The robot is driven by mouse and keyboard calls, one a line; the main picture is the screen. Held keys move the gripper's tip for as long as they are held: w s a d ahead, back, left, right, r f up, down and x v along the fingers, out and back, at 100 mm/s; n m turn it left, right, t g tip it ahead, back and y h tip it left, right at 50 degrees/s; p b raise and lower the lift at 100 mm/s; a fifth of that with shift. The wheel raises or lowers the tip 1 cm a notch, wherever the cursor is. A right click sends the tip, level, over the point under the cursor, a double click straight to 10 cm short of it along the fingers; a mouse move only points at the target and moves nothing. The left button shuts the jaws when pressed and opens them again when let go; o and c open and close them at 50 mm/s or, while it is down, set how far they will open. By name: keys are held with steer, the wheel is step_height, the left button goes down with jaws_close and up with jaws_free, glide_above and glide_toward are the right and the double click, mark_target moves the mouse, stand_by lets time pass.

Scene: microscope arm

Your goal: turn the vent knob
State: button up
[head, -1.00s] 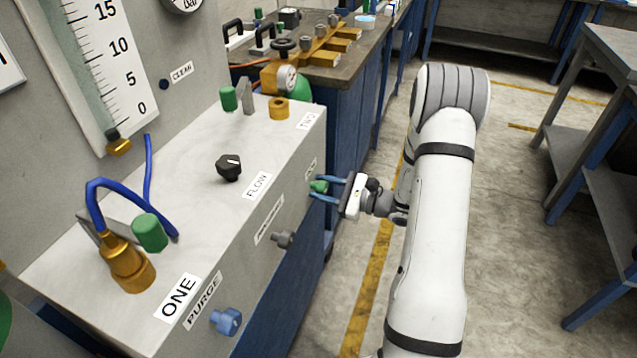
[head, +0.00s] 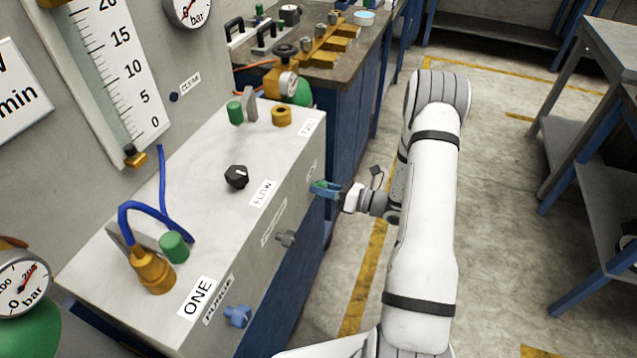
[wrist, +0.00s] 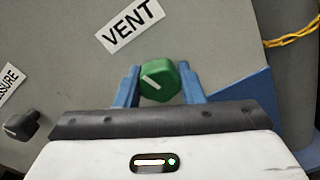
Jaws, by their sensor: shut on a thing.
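The green vent knob (wrist: 158,82) is on the panel below the VENT label (wrist: 130,25) in the wrist view. Its white pointer line runs slantwise, from upper left to lower right. My gripper (wrist: 159,70) has its two blue fingers on either side of the knob and is shut on it. In the head view the green knob (head: 317,185) is on the side face of the grey box, and my gripper (head: 325,189) reaches it from the right, the fingers partly overlapping it.
A dark pressure knob (wrist: 20,127) is left of the vent knob in the wrist view. In the head view, a grey knob (head: 286,238) and a blue purge knob (head: 237,316) sit lower on the same face.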

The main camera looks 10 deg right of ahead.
steer(key=shift+w+d+r+m+p, duration=0.1)
steer(key=shift+m+p, duration=0.35)
steer(key=shift+m, duration=0.35)
steer(key=shift+w+d+m+p, duration=0.1)
steer(key=shift+m+p, duration=0.3)
steer(key=shift+m, duration=0.4)
steer(key=o, duration=0.7)
steer(key=shift+c, duration=0.2)
steer(key=o, duration=0.3)
steer(key=shift+s+a, duration=0.1)
steer(key=shift+o, duration=0.2)
steer(key=v, duration=0.8)
